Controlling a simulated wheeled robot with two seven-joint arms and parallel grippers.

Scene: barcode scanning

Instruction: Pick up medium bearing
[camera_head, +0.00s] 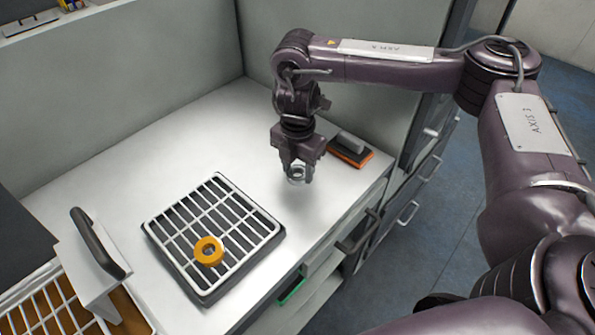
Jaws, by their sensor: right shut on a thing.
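My right gripper (298,177) is over the white worktop, right of the black tray with a white grid. It is shut on a small silver ring, the bearing (297,173), held between its fingertips. The bearing appears slightly above the worktop, with a soft shadow below. My left gripper is not in view.
An orange and grey block-like tool (350,150) lies behind my right gripper by the worktop's right edge. A white box with a dark handle (97,243) and a wire basket (48,308) stand at the lower left. The worktop's left part (120,170) is clear.

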